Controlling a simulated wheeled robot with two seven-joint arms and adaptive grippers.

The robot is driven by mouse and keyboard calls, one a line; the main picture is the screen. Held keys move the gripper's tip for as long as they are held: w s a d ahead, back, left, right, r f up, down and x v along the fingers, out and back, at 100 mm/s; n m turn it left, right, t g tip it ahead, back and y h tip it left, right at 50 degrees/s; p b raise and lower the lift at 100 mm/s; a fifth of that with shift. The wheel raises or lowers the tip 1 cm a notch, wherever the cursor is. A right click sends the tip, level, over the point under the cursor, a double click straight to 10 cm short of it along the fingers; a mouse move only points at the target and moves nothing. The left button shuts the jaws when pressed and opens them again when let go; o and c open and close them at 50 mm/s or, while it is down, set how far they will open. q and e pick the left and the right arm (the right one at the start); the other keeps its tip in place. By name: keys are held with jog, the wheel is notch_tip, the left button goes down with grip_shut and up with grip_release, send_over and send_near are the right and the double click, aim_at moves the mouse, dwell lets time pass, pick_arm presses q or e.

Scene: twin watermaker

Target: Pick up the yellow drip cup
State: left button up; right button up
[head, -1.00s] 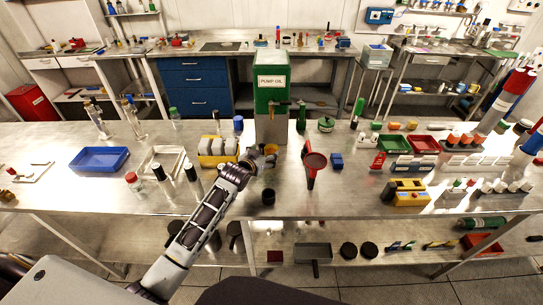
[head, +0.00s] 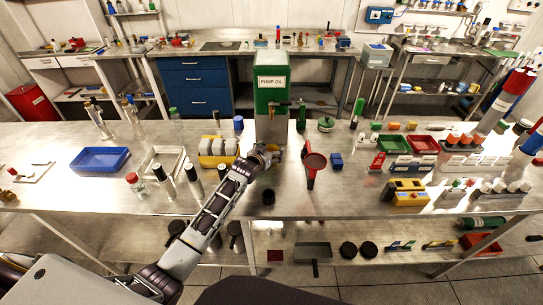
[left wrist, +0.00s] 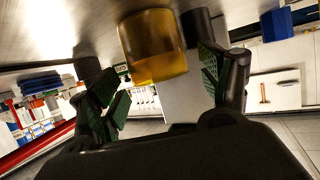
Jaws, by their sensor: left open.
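The yellow drip cup (left wrist: 153,50) shows large in the left wrist view, translucent amber, between the two fingers of my left gripper (left wrist: 160,78). The fingers are apart, one on each side of the cup, and are not closed on it. In the head view my left gripper (head: 268,153) is low over the bench, just in front of the green and white pump oil tank (head: 271,105). There the cup is mostly hidden by the gripper. My right gripper is not in view.
Dark-capped vials (head: 167,173) stand left of my arm.

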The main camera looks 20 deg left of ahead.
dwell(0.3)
pick_arm(q)
jog(key=c, duration=1.2)
jog(key=shift+r, duration=0.2)
notch_tip(320, 180, up, 10)
jog(key=shift+f, duration=0.15)
